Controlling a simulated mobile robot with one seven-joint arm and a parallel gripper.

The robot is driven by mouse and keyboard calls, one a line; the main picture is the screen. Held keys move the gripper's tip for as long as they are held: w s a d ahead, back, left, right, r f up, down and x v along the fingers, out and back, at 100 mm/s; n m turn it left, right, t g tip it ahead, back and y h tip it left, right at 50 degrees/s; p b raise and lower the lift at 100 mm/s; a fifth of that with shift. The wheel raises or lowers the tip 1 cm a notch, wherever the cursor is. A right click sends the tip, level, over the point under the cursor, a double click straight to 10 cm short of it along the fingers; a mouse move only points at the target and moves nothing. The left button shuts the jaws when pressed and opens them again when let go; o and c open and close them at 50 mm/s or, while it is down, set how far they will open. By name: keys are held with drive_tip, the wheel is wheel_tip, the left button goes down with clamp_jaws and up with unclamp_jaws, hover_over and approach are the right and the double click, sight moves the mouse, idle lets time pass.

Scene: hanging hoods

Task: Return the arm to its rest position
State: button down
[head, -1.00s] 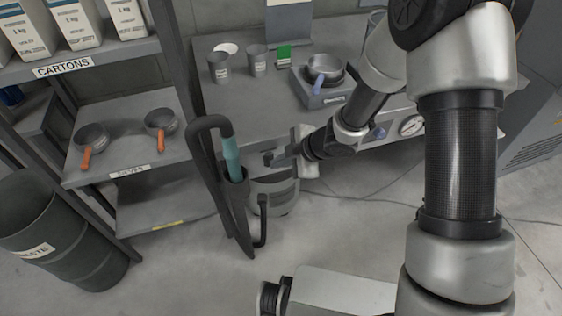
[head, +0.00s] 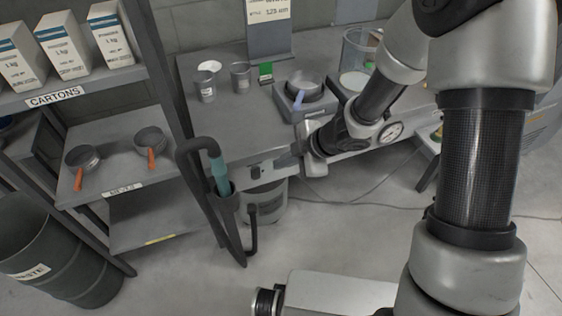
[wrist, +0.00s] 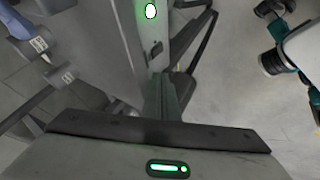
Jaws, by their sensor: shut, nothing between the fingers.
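My gripper (wrist: 168,98) shows in the wrist view with its two dark fingers together and nothing between them. Its body with a green light fills the bottom of that view. In the head view my arm comes down from the upper right, bent, and its end is by the bench's front edge, below the pan with the blue handle (head: 303,86). The fingers are hard to make out there. In the wrist view the fingertips point towards a grey panel (wrist: 145,30); I cannot tell the gap.
The bench (head: 225,135) carries the pan on a grey unit, two grey cups (head: 240,76) and a glass vessel (head: 358,55). A stand with a teal grip (head: 218,172) and a bucket (head: 268,205) are left of my gripper. Shelves hold cartons and orange-handled pans (head: 150,140). Open floor lies in front.

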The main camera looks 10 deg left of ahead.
drive_tip(key=w+d+r+m+t+h, duration=0.45)
drive_tip(key=w+d+r, duration=0.25)
drive_tip(key=d+r, duration=0.35)
drive_tip(key=s+d+r+m+t+h, duration=0.25)
drive_tip(key=d+r+m, duration=0.35)
drive_tip(key=d+r, duration=0.3)
drive_tip(key=s+d+r+m+g+h, duration=0.25)
drive_tip(key=s+d+r+m, duration=0.35)
drive_tip(key=s+m, duration=0.3)
drive_tip(key=s+a+r+m+g+y, duration=0.1)
drive_tip(key=s+a+m+y, duration=0.15)
drive_tip(key=s, duration=1.05)
wheel_tip(320, 180, up, 16)
drive_tip(key=p, duration=1.5)
drive_tip(key=shift+s+m+p, duration=0.2)
drive_tip(key=shift+m+p, duration=0.1)
drive_tip(key=shift+m, duration=0.1)
